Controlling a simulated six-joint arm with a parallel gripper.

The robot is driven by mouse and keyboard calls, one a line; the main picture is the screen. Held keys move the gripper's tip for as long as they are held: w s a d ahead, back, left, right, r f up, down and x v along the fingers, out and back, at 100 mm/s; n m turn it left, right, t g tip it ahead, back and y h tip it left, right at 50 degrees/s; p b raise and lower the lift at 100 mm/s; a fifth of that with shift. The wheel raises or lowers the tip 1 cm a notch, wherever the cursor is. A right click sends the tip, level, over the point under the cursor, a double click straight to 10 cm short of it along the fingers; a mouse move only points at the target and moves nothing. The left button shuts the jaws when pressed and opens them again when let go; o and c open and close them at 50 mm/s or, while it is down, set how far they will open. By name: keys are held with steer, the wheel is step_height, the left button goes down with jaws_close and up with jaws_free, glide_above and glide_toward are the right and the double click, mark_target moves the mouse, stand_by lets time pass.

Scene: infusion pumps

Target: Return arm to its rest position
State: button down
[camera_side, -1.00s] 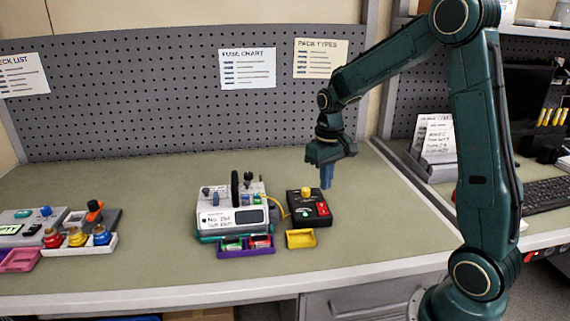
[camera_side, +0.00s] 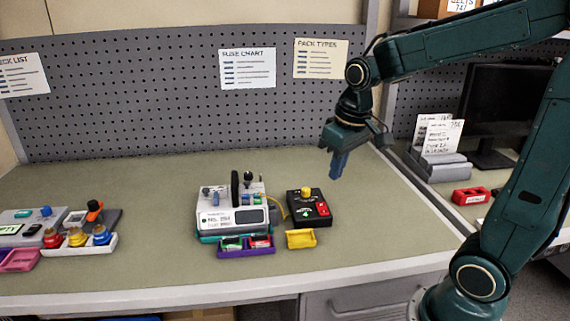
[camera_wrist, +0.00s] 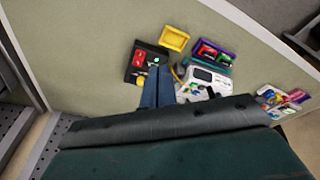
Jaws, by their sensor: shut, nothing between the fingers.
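My gripper (camera_side: 338,165) has blue fingers pressed together with nothing between them. It hangs above the bench to the right of and higher than the black box (camera_side: 322,211), touching nothing. In the wrist view my gripper (camera_wrist: 158,85) points toward the bench and overlaps part of the black box (camera_wrist: 133,71). My upper arm runs off the top right of the side view.
A white pump (camera_side: 232,212) stands left of the black box, with a purple tray (camera_side: 246,252) in front. A yellow tray (camera_side: 301,239) lies before the box. A pegboard (camera_side: 150,100) stands behind.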

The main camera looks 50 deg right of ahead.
steer(key=s+a+r+n+t, duration=0.1)
steer(key=s+a+r+t, duration=0.2)
steer(key=s, duration=0.9)
steer(key=a, duration=0.3)
steer(key=shift+s+a+r+n, duration=0.15)
steer(key=shift+a+n, duration=0.2)
steer(key=shift+n, duration=0.05)
